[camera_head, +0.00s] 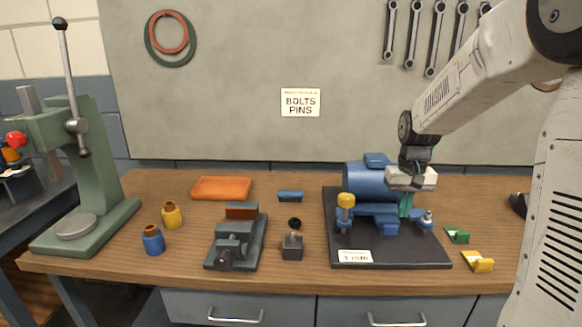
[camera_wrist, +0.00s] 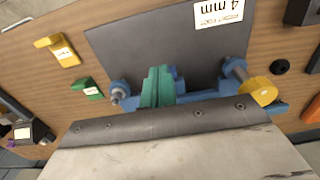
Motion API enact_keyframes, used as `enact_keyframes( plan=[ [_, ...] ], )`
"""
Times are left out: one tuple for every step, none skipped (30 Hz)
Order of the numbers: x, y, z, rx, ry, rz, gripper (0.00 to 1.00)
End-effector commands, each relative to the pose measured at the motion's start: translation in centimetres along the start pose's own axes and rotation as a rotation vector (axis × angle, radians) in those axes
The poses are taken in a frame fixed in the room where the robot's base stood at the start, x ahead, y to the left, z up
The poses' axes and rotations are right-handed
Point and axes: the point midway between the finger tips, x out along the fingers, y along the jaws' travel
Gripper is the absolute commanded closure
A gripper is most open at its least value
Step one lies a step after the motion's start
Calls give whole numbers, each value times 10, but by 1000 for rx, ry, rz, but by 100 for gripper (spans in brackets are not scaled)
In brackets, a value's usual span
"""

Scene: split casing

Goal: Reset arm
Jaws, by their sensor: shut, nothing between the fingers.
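My gripper (camera_head: 405,211) is over the right part of a blue casing (camera_head: 368,180) on a dark plate (camera_head: 385,257). Its teal fingers are together with nothing between them; they also show shut in the wrist view (camera_wrist: 158,72), in front of the blue casing (camera_wrist: 190,108). Whether the fingertips touch the casing cannot be told. A yellow-headed bolt (camera_head: 345,202) stands at the casing's left and a silver-topped one (camera_head: 427,217) at its right. My gripper's body hides part of the casing in the wrist view.
A green block (camera_head: 457,235) and a yellow block (camera_head: 478,262) lie right of the plate. A small vise (camera_head: 236,240), a dark block (camera_head: 292,247), an orange tray (camera_head: 222,188) and a green press (camera_head: 90,165) stand to the left. Wrenches (camera_head: 412,35) hang behind, near my arm.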

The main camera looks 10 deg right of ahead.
Motion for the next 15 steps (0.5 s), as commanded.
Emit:
enact_keyframes(
  plan=[
    [0, -1, 2, 2, -10, -1, 100],
    [2, -1, 6, 4, -23, -1, 100],
    [7, -1, 14, 6, -47, -2, 100],
    [10, -2, 21, 8, -67, -3, 100],
    [9, -3, 31, 10, -81, -4, 100],
    [5, -6, 46, 9, -98, -4, 100],
    [2, -9, 56, 5, -105, -4, 100],
    [-3, -12, 67, 1, -110, -3, 100],
    [-9, -17, 82, -6, -116, -2, 100],
    [-14, -22, 93, -13, -118, -1, 100],
    [-19, -26, 105, -21, -121, -1, 100],
    [-26, -31, 120, -31, -120, 1, 100],
    [-30, -35, 132, -41, -119, 2, 100],
    [-35, -38, 144, -50, -117, 2, 100],
    [-41, -43, 160, -64, -111, 4, 100]
  ],
)
